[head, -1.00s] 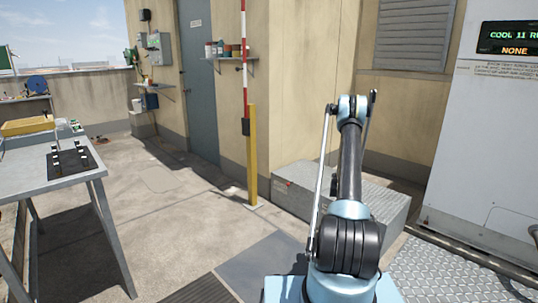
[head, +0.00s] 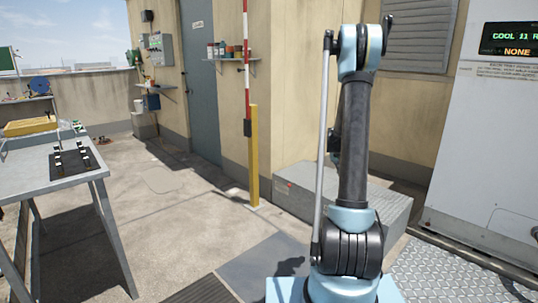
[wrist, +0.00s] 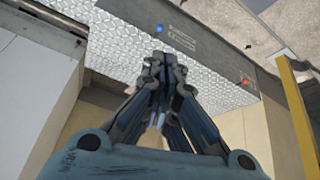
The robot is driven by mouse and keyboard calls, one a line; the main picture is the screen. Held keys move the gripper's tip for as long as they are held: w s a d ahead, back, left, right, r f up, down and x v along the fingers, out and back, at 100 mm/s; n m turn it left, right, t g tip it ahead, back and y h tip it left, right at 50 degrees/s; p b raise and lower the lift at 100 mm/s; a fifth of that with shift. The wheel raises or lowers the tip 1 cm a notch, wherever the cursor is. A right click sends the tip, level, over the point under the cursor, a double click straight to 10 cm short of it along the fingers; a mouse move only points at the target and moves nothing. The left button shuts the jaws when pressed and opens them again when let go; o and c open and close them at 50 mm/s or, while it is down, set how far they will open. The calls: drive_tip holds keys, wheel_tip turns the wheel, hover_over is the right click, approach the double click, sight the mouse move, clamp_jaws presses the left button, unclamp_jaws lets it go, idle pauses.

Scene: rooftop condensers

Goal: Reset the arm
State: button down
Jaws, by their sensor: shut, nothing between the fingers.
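My gripper (wrist: 164,72) shows in the wrist view with its fingers drawn together and nothing between them. It hangs in free air and touches nothing that I can see. In the head view my arm stands nearly upright at the right of centre, and the gripper itself is not visible there. Behind the fingers in the wrist view is a grey metal box with a textured top (wrist: 225,85). The same box (head: 300,190) stands against the wall behind my arm in the head view.
A metal table (head: 75,180) with a black mat and a yellow tray (head: 28,126) stands at the left. A yellow post (head: 254,160) with a red-and-white pole rises near the middle. A grey cabinet (head: 480,150) with a lit display is at the right. Floor between table and post is clear.

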drive_tip(key=s+a+r+n+y, duration=0.1)
drive_tip(key=s+a+r, duration=0.3)
drive_tip(key=s, duration=0.4)
drive_tip(key=s+a+r+n, duration=0.1)
drive_tip(key=s+a+r, duration=0.25)
drive_tip(key=s, duration=0.45)
drive_tip(key=s+a+r+n+y, duration=0.1)
drive_tip(key=s+a+r, duration=0.2)
drive_tip(key=s+r, duration=0.3)
drive_tip(key=s+a+f+n, duration=0.1)
drive_tip(key=s+a+f, duration=0.1)
drive_tip(key=s, duration=0.7)
drive_tip(key=s+a+f+n+g+y, duration=0.1)
drive_tip(key=s+a+f, duration=0.2)
drive_tip(key=s, duration=0.6)
drive_tip(key=s+a+f+n+g, duration=0.1)
drive_tip(key=s+a+f, duration=0.1)
drive_tip(key=s, duration=0.7)
drive_tip(key=shift+s+a+f, duration=0.15)
drive_tip(key=shift+s+f, duration=0.1)
drive_tip(key=shift+f, duration=0.05)
